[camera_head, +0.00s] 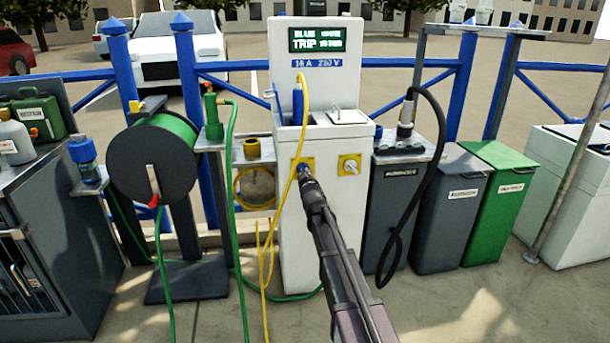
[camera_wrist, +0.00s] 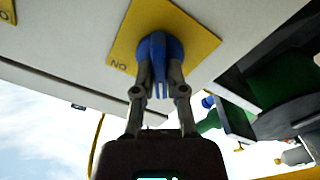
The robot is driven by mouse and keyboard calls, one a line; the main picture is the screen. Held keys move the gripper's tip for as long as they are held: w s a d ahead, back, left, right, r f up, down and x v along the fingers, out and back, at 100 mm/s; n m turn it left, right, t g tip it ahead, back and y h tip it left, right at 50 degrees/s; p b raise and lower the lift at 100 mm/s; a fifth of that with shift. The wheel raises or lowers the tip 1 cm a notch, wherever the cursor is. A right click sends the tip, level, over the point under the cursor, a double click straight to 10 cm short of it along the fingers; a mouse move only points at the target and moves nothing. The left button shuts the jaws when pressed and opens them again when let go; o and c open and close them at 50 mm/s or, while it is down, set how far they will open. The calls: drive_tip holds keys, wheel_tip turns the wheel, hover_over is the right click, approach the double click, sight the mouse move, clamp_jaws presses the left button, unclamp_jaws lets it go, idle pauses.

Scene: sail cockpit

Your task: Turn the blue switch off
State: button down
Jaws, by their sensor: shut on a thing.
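The blue switch (camera_wrist: 158,50) is a round knob with a ridged grip on a yellow plate (camera_wrist: 190,28) in the wrist view. My gripper (camera_wrist: 158,75) is shut on the knob, with one finger on each side of its grip. Small lettering, probably ON seen upside down, shows at the plate's edge. In the head view, my gripper (camera_head: 308,182) reaches the left yellow plate (camera_head: 296,163) on the front of the white power pedestal (camera_head: 297,240). It mostly hides the blue knob there.
A second yellow plate with a pale knob (camera_head: 350,165) sits just right. A yellow cable (camera_head: 267,255) hangs close to the left of my gripper. The pedestal's display (camera_head: 318,39) reads BLUE and TRIP, other words unclear. A hose reel (camera_head: 153,165) stands left, bins (camera_head: 446,210) right.

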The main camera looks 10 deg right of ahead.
drive_tip(key=shift+w+n, duration=0.1)
drive_tip(key=shift+n, duration=1)
drive_tip(key=c, duration=0.7)
unclamp_jaws()
drive_tip(key=s, duration=1.2)
